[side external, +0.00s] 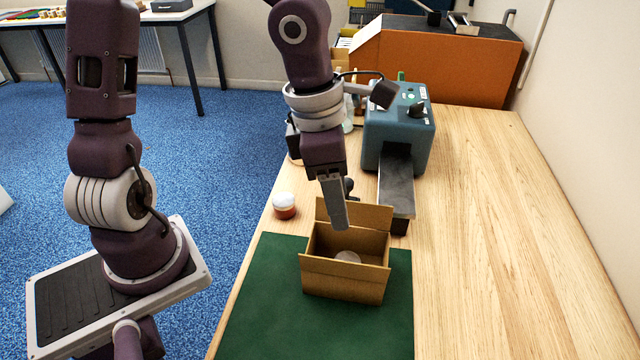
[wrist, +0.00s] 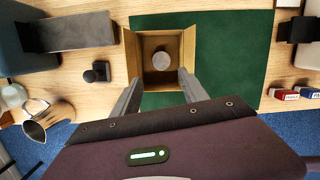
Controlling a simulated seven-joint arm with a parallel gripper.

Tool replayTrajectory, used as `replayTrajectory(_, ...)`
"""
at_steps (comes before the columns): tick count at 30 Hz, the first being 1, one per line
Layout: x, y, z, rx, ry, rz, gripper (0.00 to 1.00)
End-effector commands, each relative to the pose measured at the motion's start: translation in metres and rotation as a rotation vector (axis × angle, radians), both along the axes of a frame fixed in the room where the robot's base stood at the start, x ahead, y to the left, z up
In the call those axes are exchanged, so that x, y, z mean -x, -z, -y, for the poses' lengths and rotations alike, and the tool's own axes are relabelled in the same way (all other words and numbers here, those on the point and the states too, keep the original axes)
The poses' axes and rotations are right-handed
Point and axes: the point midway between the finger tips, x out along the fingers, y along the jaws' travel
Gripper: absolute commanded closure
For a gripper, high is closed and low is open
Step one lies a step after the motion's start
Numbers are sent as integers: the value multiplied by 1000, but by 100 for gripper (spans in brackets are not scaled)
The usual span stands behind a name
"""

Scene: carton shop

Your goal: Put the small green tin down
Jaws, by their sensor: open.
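An open cardboard carton (side external: 345,280) stands on the green mat; it also shows in the wrist view (wrist: 188,50). A round thing with a pale grey top (wrist: 161,60) lies inside it on the carton floor; it shows partly in the side view (side external: 347,257). Its side is too hidden to tell whether it is green. My gripper (side external: 339,222) points down above the carton's back edge. In the wrist view its two fingers (wrist: 157,80) are apart with nothing between them, and the round thing lies beyond the tips. No clearly green tin shows.
A white-lidded tin with a red band (side external: 284,206) stands left of the carton. A blue-grey machine (side external: 398,140) with a grey plate stands behind. A black knob-like object (wrist: 97,72) stands near the carton. The green mat (side external: 262,300) and the right of the table are clear.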

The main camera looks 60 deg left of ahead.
Motion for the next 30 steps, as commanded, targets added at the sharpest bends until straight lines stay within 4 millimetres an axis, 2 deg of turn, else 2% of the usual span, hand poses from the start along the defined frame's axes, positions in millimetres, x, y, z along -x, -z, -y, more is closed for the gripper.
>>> replayTrajectory(2,1,0,-1,-4,-16,-2,49)
replayTrajectory(5,9,6,-12,-60,-233,-27,49)
replayTrajectory(8,26,5,-38,-133,-792,-6,49)
replayTrajectory(9,33,0,-50,-127,-1073,33,49)
replayTrajectory(11,46,-12,-64,-61,-1496,107,49)
replayTrajectory(12,54,-22,-71,25,-1774,155,49)
replayTrajectory(14,67,-37,-79,212,-2181,199,49)
replayTrajectory(15,76,-47,-82,365,-2433,196,49)
replayTrajectory(18,96,-66,-85,765,-2949,54,49)
replayTrajectory(19,101,-70,-85,-840,2978,18,49)
replayTrajectory(21,111,-77,-84,-863,2694,165,49)
replayTrajectory(24,118,-83,-83,-850,2465,288,49)
replayTrajectory(30,119,-84,-83,-837,2395,319,49)
